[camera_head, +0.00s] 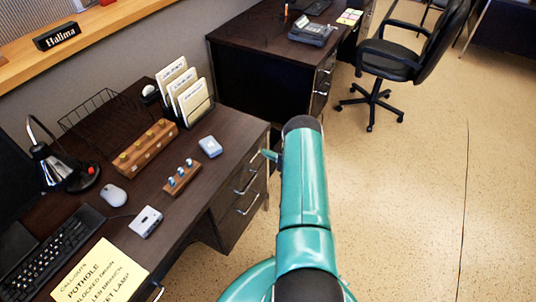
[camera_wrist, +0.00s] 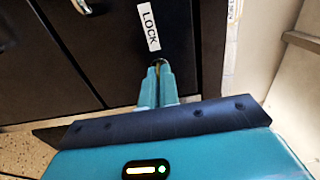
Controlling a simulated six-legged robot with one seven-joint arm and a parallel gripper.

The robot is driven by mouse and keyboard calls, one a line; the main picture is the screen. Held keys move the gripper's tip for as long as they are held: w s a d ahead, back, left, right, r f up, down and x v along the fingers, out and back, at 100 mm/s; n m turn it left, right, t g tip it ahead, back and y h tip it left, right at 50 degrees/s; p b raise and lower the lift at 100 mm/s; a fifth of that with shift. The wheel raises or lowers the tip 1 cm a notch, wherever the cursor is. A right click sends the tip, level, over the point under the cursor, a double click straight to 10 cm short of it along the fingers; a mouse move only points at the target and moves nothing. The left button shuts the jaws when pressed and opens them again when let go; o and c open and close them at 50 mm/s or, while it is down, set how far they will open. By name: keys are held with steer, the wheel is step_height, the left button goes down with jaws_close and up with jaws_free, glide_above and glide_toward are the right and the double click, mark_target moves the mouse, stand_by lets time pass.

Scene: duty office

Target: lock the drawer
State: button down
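The dark drawer fronts (camera_wrist: 115,50) fill much of the wrist view. One carries a white label reading LOCK (camera_wrist: 149,26). My gripper (camera_wrist: 159,72) points at this front just below the label, its two teal fingers close together. A small brass-coloured piece (camera_wrist: 158,63) shows between the fingertips, against or very near the front; I cannot tell whether it is a key or the lock itself. In the head view, the near desk's drawers (camera_head: 237,205) with metal handles stand left of my arm, which hides part of them. My fingertips are not clearly visible there.
The near desk (camera_head: 215,160) holds a small wooden rack with blue-topped pieces (camera_head: 182,178), a longer brass-knobbed rack (camera_head: 148,147), a lamp (camera_head: 62,165), mouse, keyboard and file holder. A second desk (camera_head: 262,70) and office chair (camera_head: 400,65) stand behind. Floor at right is clear.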

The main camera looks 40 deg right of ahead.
steer(key=shift+m, duration=8.9)
steer(key=c, duration=1.6)
jaws_free()
steer(key=shift+c, duration=0.2)
